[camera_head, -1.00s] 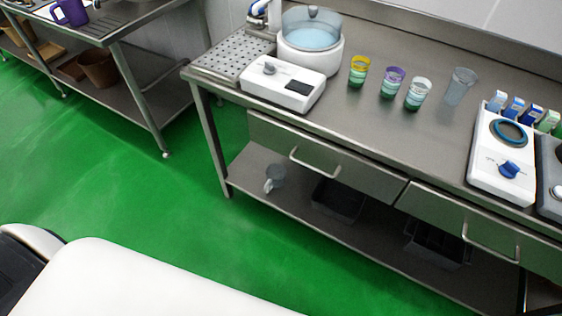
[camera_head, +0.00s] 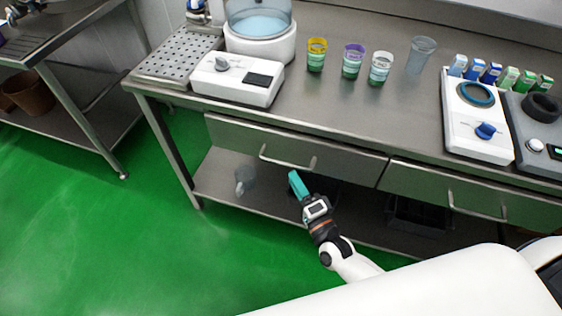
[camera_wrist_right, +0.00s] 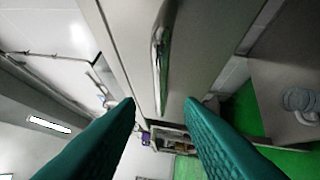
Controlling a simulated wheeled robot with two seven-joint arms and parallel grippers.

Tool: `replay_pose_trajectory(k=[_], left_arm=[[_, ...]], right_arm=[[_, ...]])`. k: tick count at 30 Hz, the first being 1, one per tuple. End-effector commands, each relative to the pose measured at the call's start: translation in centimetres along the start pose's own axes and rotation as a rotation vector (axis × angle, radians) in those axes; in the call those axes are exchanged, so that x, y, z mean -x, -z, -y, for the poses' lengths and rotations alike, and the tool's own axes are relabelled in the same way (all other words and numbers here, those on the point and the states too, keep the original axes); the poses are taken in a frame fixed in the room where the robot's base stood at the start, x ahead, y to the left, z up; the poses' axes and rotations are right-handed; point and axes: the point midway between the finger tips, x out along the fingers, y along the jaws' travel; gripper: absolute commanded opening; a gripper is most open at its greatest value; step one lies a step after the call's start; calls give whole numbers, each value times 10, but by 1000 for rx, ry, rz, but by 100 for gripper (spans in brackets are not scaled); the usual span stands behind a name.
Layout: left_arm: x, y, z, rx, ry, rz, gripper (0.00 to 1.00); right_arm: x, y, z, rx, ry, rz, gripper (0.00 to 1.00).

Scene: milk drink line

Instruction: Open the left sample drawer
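The left sample drawer (camera_head: 340,160) is a steel front under the left half of the bench and looks closed. Its bar handle (camera_head: 287,161) is on the drawer front. My right gripper (camera_head: 294,176) is just below the handle in the head view. In the right wrist view its two teal fingers (camera_wrist_right: 160,105) are spread apart and empty. The handle (camera_wrist_right: 160,55) lies ahead of the gap between them, apart from both fingers. My left gripper is in neither view.
The right drawer (camera_head: 460,190) is beside it. Cups (camera_head: 352,62), a white device (camera_head: 238,80) and a scale-like unit (camera_head: 480,140) stand on the bench top. The lower shelf (camera_head: 215,180) holds a clear jug (camera_head: 244,178) and dark bins. Green floor is open in front.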

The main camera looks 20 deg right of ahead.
Motion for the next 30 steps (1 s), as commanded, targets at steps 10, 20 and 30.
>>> replay_pose_trajectory(k=[10,20,30], left_arm=[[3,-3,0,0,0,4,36],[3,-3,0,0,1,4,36],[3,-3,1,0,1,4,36]], right_arm=[[-58,0,0,1,1,0,34],[-68,0,1,2,2,-1,34],[-67,0,1,2,2,-1,0]])
